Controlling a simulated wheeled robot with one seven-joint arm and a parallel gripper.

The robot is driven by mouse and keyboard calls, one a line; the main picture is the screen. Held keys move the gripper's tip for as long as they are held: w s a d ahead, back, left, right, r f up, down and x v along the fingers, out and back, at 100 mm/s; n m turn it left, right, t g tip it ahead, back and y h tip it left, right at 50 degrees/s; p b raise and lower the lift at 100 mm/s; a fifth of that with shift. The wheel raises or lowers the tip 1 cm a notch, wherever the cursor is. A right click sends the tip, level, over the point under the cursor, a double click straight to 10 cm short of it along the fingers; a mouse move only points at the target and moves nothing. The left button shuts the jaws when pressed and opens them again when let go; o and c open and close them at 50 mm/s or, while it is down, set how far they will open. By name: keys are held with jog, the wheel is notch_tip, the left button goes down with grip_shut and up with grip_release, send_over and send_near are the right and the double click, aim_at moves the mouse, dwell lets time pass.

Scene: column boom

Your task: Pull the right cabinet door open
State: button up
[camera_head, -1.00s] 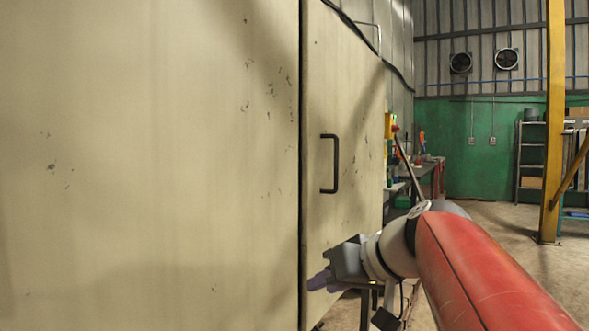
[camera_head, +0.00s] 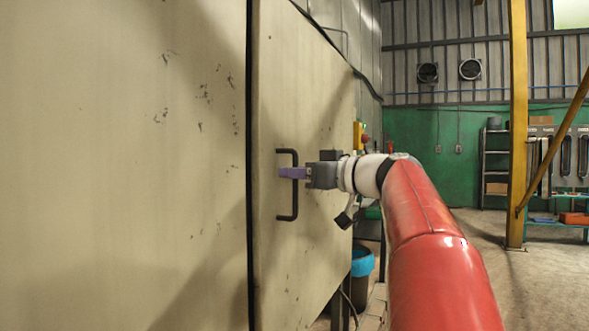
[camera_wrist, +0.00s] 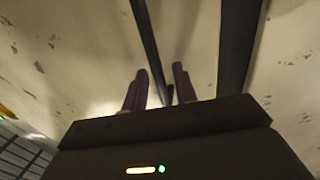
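The right cabinet door (camera_head: 300,80) is a worn cream panel that looks shut, with a dark seam along its left edge. Its black C-shaped handle (camera_head: 295,208) stands upright on the panel. My gripper (camera_head: 284,173) is level with the handle's upper half, and its purple fingers cross the bar in the head view. In the wrist view, my gripper (camera_wrist: 159,82) has its two fingers apart, with the dark handle bar (camera_wrist: 147,45) running down between them. I cannot tell whether either finger touches the bar.
The left cabinet panel (camera_head: 120,170) fills the left side. A blue-rimmed bin (camera_head: 361,265) stands beyond the cabinet's right side. A yellow post (camera_head: 516,130) stands farther right. The floor (camera_head: 490,280) right of my arm is open.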

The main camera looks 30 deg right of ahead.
jog(key=shift+w+a, duration=0.1)
jog(key=shift+w, duration=0.2)
grip_shut()
